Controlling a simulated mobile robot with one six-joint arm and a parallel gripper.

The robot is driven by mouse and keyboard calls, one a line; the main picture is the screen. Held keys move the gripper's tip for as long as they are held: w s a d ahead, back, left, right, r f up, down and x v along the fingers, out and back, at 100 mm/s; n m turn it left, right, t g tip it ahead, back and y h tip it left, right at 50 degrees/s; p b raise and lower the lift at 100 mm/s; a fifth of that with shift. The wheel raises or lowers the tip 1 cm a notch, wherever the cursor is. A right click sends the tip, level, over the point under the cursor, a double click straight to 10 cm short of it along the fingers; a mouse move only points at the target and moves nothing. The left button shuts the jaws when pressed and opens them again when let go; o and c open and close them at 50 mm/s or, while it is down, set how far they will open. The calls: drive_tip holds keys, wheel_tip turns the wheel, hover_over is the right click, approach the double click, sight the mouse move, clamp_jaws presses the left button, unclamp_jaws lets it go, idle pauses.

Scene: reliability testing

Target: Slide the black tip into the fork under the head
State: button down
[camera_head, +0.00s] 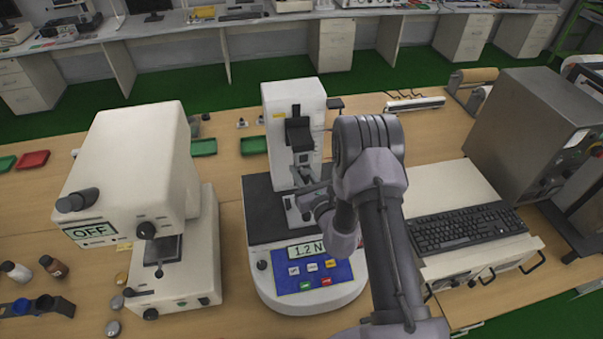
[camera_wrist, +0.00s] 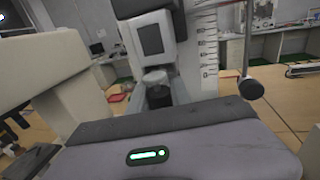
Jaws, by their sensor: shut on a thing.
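The force tester stands in the middle of the table in the head view, with a white column (camera_head: 281,115) and a black head (camera_head: 298,133). In the wrist view its head (camera_wrist: 151,38) hangs at the upper middle, beside a white scale. My gripper (camera_head: 303,187) is below the head, partly hidden by my arm. The black tip (camera_wrist: 158,97), with a silvery upper part, shows just below the head, between my gripper's fingers, which are shut on it. The fork cannot be made out clearly, so I cannot tell whether the tip is inside it.
The tester's display (camera_head: 305,249) reads 1.2 N. A white machine (camera_head: 135,165) marked OFF stands at left. A keyboard (camera_head: 465,229) and a grey metal box (camera_head: 535,125) are at right.

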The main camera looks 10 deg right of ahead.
drive_tip(key=shift+w, duration=0.3)
drive_tip(key=shift+w, duration=0.2)
drive_tip(key=shift+w, duration=0.6)
drive_tip(key=shift+w, duration=0.1)
drive_tip(key=shift+x, duration=0.8)
drive_tip(key=shift+d, duration=0.15)
drive_tip(key=c, duration=1.1)
unclamp_jaws()
